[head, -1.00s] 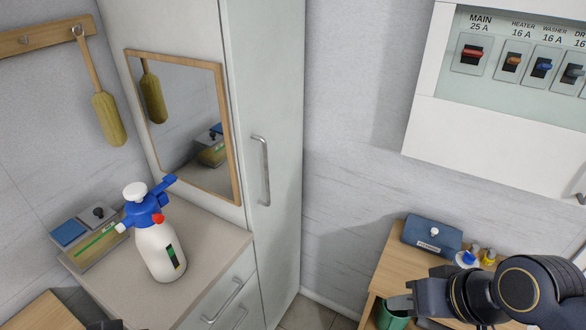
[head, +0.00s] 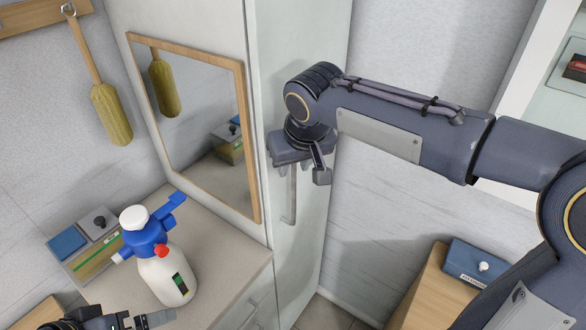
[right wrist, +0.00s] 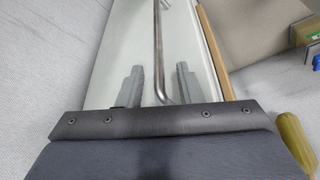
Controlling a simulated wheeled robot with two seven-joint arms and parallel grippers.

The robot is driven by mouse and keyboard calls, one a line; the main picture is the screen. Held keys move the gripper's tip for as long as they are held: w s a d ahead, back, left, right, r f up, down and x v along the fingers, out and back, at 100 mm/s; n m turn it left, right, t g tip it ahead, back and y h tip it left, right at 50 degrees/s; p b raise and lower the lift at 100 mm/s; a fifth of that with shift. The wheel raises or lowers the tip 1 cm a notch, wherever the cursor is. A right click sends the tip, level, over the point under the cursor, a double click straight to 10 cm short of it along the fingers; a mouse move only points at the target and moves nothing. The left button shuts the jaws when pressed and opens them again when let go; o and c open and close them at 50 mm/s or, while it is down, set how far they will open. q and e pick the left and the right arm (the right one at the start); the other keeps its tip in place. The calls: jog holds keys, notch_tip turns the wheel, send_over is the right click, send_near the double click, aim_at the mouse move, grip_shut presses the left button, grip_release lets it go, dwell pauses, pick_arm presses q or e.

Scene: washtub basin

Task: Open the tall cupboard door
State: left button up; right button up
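The tall cupboard door (head: 296,50) is pale and appears shut. Its vertical metal bar handle (head: 291,200) is partly hidden behind my right gripper (head: 301,162), which is at the handle's upper part. In the right wrist view the handle (right wrist: 158,45) runs between the two parted fingers of my right gripper (right wrist: 159,84), with a gap on each side. Whether the fingertips reach fully around the bar cannot be told. My left gripper (head: 145,321) is at the bottom left edge, low near the counter; only part of it shows, with no object visible in it.
A white and blue spray bottle (head: 168,272) stands on the counter (head: 232,255) left of the cupboard. A wood-framed mirror (head: 250,150) hangs beside the door. A wooden side table (head: 425,290) with a blue case (head: 478,263) is at lower right.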

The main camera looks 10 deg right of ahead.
jog(key=shift+x, duration=1.45)
grip_shut()
